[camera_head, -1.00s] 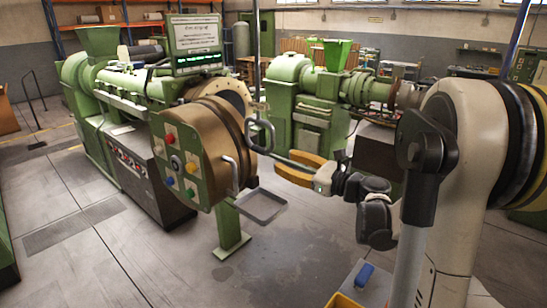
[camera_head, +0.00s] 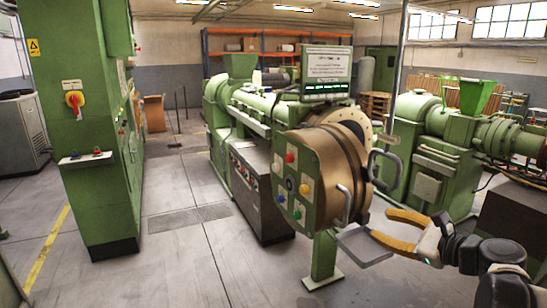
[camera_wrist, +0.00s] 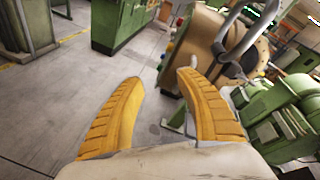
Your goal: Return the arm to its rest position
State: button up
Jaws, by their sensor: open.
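My gripper (camera_head: 390,230) has orange-yellow fingers and is at the lower right in the head view, just right of the front end of the green extruder (camera_head: 265,115). In the wrist view my gripper (camera_wrist: 162,84) shows both fingers spread apart with bare floor between them, so it is open and empty. The extruder's bronze round head (camera_head: 335,175) and its grey handle (camera_head: 384,168) lie close beyond the fingers. In the wrist view the head (camera_wrist: 215,45) is just past the right finger. I cannot tell the exact gap between them.
A grey tray (camera_head: 364,246) sticks out below the extruder head, near my fingers. A green cabinet (camera_head: 90,170) with a red switch stands at the left. A second green extruder (camera_head: 440,140) stands at the right. The grey floor (camera_head: 180,260) at front left is clear.

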jog(key=s+a+f+n+g+h+b, duration=0.3)
jog(key=s+a+f+n+g+b, duration=0.25)
jog(key=s+a+f+n, duration=0.65)
jog(key=s+d+f+n+h+b, duration=0.1)
jog(key=s+f+n+h+b, duration=0.3)
jog(key=s+f+n, duration=0.3)
jog(key=s+n+g+b, duration=0.1)
jog(key=s+n, duration=0.2)
jog(key=n, duration=0.1)
jog(key=shift+s+f+n, duration=0.2)
jog(key=shift+s+n, duration=0.05)
jog(key=shift+n, duration=0.15)
dwell(0.5)
